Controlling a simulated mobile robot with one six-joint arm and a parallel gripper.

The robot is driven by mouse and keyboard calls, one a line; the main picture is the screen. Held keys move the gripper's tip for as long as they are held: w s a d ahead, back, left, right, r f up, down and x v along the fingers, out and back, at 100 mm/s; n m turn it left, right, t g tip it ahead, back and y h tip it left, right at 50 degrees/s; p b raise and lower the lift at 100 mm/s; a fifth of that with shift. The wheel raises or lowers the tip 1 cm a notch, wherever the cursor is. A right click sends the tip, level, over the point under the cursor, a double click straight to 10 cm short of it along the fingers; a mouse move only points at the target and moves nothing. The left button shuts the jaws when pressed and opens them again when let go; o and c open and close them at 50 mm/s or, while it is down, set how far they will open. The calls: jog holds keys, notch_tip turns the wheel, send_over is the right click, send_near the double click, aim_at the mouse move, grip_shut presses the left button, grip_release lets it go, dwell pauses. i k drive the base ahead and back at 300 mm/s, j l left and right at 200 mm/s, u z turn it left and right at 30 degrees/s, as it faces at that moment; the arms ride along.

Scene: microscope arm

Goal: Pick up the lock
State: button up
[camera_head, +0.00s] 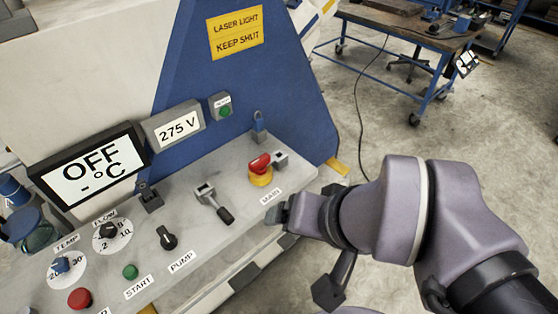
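The lock (259,127) is a small blue padlock with a grey shackle. It is at the back edge of the grey control panel, against the foot of the blue side wall. My gripper (284,211) is beyond the panel's front right edge, below and a little right of the lock in the picture, and clearly apart from it. Its dark end points left, and a second dark part hangs lower down. Whether it is open is not clear from this angle. Nothing shows held in it.
Between gripper and lock stands a red and yellow MAIN switch (260,170) with a grey bracket beside it. A black-handled lever (212,203), knobs and buttons cover the panel (190,240). Displays (88,168) stand behind. Floor to the right is open, with a workbench (410,35) farther back.

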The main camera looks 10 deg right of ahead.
aim_at(258, 124)
jog(key=i+l+u, duration=0.2)
jog(key=i, duration=0.3)
jog(key=i+l+u, duration=0.2)
jog(key=i, duration=0.35)
jog(key=l, duration=0.1)
